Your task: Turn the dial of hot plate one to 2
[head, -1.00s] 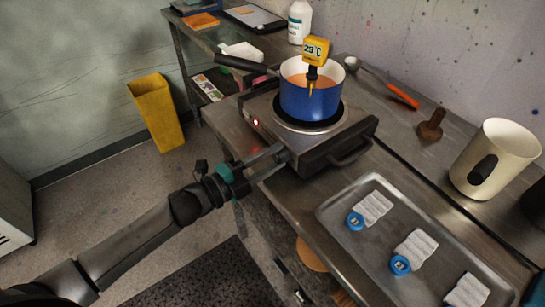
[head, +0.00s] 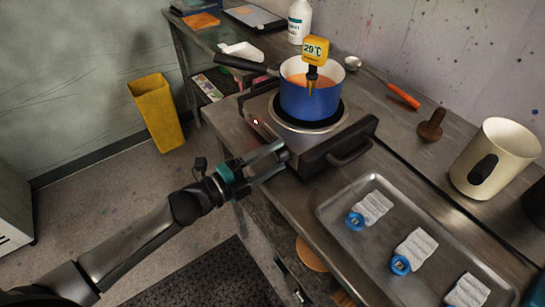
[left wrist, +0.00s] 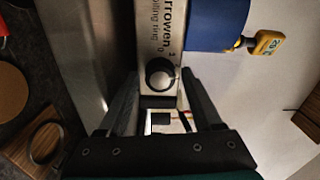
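The hot plate's dial (left wrist: 160,74) is a round dark knob with a light rim, on the metal front panel of the hot plate (head: 345,140). My left gripper (head: 284,152) is at the front of the hot plate in the head view. In the left wrist view my left gripper (left wrist: 160,76) is open, with one finger on each side of the dial. I cannot tell whether they touch it. The dial's pointer setting is not readable. A small red light (head: 256,122) glows on the front panel. My right gripper is not in view.
A blue pot (head: 310,100) with orange liquid and a yellow thermometer (head: 315,49) reading about 29°C stands on the plate. A metal tray (head: 375,240) with blue-capped items and cloths lies to the right. A cream jug (head: 497,157) stands farther right.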

